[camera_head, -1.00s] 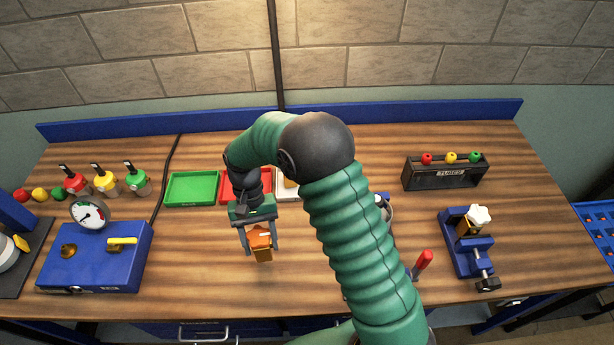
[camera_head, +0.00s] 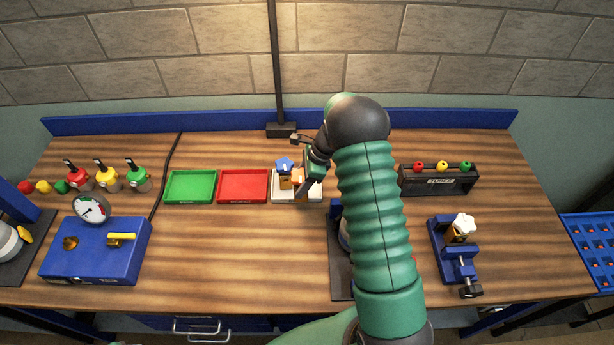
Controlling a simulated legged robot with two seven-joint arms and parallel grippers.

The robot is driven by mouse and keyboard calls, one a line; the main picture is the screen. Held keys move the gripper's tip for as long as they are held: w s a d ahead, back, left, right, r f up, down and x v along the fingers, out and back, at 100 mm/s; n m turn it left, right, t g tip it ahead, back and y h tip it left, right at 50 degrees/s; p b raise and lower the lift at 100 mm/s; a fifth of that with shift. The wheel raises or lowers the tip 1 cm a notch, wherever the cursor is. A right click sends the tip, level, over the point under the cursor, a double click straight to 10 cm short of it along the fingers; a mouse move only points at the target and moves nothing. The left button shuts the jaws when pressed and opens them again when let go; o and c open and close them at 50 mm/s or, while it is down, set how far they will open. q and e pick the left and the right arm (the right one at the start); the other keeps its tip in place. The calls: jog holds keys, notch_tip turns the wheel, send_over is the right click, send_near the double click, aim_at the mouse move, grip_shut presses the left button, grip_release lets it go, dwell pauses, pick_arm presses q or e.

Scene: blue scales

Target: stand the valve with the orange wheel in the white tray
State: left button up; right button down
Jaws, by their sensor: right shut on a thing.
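The white tray (camera_head: 284,198) lies at the back middle of the bench, right of the red tray. My right gripper (camera_head: 301,182) is over the white tray, shut on the valve with the orange wheel (camera_head: 298,175). That valve is partly hidden by the gripper; I cannot tell whether its base touches the tray. A second valve with a blue star-shaped wheel (camera_head: 285,165) stands in the tray just left of it. My left gripper is not in view.
A red tray (camera_head: 243,187) and a green tray (camera_head: 190,187) lie to the left. A blue gauge box (camera_head: 95,252) is at the left. A black tube rack (camera_head: 438,183) and a blue vise (camera_head: 452,254) holding a white-wheeled valve are at right.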

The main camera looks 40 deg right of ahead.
jog(key=d+f, duration=0.1)
jog(key=w+d+f+p, duration=0.1)
jog(key=d+f+p, duration=0.1)
jog(key=d, duration=0.1)
jog(key=shift+w+d+f, duration=0.1)
jog(key=shift+w, duration=0.2)
jog(key=shift+w+f, duration=0.1)
jog(key=shift+f, duration=0.15)
jog(key=shift+d, duration=0.1)
jog(key=c, duration=0.9)
grip_release()
jog(key=shift+d+f, duration=0.1)
jog(key=shift+f, duration=0.05)
jog(key=o, duration=0.3)
jog(key=shift+d, duration=0.1)
jog(key=shift+o, duration=0.2)
jog(key=shift+a, duration=0.2)
